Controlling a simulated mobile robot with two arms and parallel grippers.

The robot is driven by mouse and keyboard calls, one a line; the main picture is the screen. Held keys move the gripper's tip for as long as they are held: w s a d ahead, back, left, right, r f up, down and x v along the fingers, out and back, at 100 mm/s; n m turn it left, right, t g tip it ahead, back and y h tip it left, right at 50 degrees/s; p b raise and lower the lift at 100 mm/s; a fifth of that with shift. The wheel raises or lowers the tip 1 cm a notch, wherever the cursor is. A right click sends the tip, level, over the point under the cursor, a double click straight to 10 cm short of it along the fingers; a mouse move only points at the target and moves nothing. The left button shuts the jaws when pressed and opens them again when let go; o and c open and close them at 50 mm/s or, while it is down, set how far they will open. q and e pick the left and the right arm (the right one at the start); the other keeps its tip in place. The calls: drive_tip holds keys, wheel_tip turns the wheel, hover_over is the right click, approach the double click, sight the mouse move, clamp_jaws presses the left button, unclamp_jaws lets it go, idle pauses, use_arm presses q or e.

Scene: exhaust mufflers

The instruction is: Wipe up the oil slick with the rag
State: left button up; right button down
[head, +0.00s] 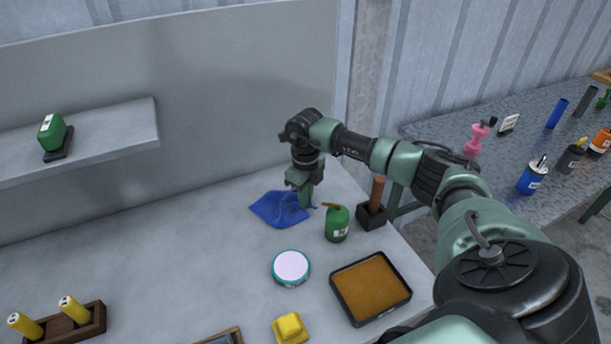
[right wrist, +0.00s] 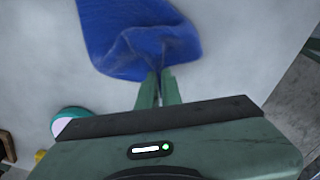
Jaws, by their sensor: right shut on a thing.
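The blue rag (head: 276,209) lies spread on the grey worktop, near its back. My right gripper (head: 304,202) points down at the right end of the rag and is shut on it. In the right wrist view the rag (right wrist: 140,40) fills the top middle, with a bunched fold at the fingertips (right wrist: 159,78). No oil slick can be made out on the worktop; the rag and gripper may cover part of it. My left gripper is not in view.
A green oil can (head: 337,223) stands close right of the gripper, beside a dark block with a wooden handle (head: 376,196). A round tin (head: 291,268), a brown-filled tray (head: 370,288) and a yellow block (head: 289,328) are nearer. The worktop left of the rag is clear.

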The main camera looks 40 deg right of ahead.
drive_tip(key=c, duration=0.6)
unclamp_jaws()
drive_tip(key=shift+r, duration=0.1)
drive_tip(key=shift+f+b, duration=0.95)
drive_tip(key=shift+f, duration=0.4)
drive_tip(key=shift+c, duration=0.2)
drive_tip(key=shift+r, duration=0.1)
drive_tip(key=shift+c, duration=1.3)
clamp_jaws()
